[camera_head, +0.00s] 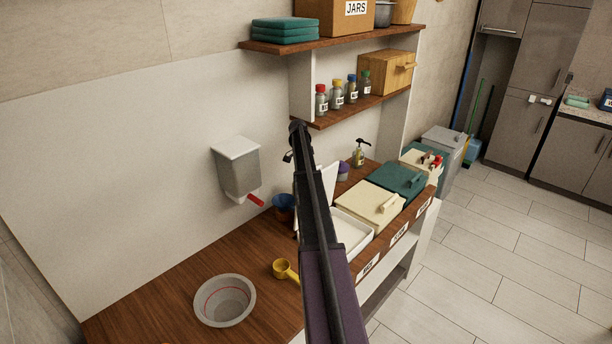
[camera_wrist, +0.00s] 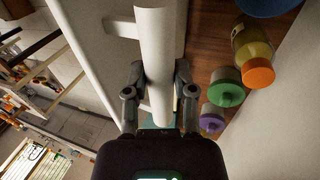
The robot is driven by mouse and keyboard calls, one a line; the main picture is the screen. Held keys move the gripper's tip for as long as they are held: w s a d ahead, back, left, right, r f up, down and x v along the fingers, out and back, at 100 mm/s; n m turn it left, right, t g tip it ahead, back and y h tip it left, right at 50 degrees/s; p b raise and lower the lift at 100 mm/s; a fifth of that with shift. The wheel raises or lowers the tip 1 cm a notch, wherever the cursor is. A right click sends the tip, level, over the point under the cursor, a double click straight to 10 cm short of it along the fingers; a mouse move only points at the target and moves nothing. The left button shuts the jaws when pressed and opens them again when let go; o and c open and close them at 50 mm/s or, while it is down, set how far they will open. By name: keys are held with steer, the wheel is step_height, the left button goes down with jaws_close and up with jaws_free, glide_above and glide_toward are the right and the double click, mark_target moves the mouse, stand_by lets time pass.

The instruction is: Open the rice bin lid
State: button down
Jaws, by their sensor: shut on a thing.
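The nearest bin (camera_head: 351,234) in the row on the counter stands open, with pale contents visible; its front label is too small to read surely. Its white lid (camera_head: 330,180) stands tilted up at the back, partly hidden by my arm. In the wrist view, my gripper (camera_wrist: 160,72) is shut around the white bar handle (camera_wrist: 154,30) of the lid, one finger on each side. The pale lid panel (camera_wrist: 118,52) shows behind the handle. In the head view my arm hides most of the grip.
A cream-lidded bin (camera_head: 370,203) and a green-lidded bin (camera_head: 399,181) stand beyond, both closed. A grey bowl (camera_head: 225,300) and yellow scoop (camera_head: 285,270) lie on the counter. A wall dispenser (camera_head: 237,168) hangs left. Shelves with spice jars (camera_head: 337,94) overhang the back.

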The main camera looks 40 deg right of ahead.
steer(key=shift+w+a, duration=0.1)
stand_by(0.3)
steer(key=shift+c, duration=2.2)
jaws_free()
steer(key=shift+f, duration=0.1)
